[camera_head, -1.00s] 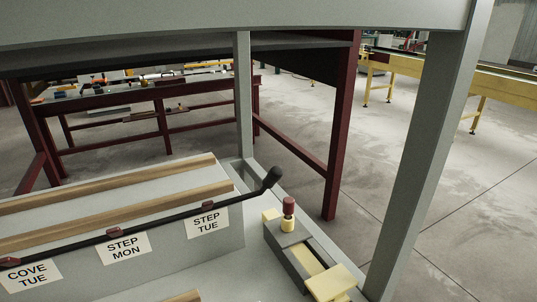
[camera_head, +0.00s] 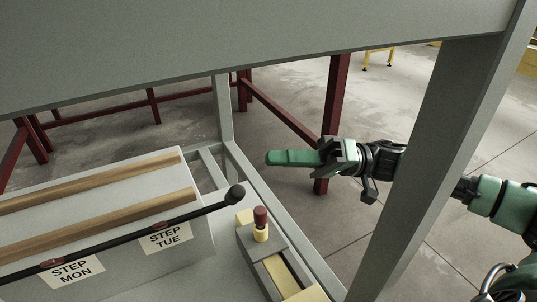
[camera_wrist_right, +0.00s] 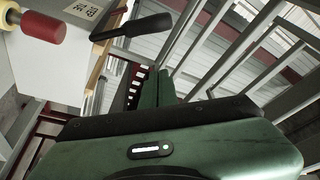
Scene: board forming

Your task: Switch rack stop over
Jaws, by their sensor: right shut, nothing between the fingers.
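A black bar (camera_head: 112,243) with a rounded black end knob (camera_head: 236,195) runs along the front of a grey box labelled STEP MON and STEP TUE. Right of it, a red knob (camera_head: 261,217) on a yellow collar stands upright on a grey block (camera_head: 256,250) with a yellow strip. I cannot tell which of these is the rack stop. My right gripper (camera_head: 270,158) is shut and empty, apart from both, above and beyond them. Its green fingers show in the right wrist view (camera_wrist_right: 158,88), with the black end knob (camera_wrist_right: 145,27) and red knob (camera_wrist_right: 40,22) at upper left. My left gripper is out of view.
Wooden strips (camera_head: 100,220) lie on the grey box (camera_head: 190,250). A grey post (camera_head: 425,150) stands between the block and my right forearm. A grey panel (camera_head: 200,60) hangs overhead. A dark red frame (camera_head: 333,110) stands behind.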

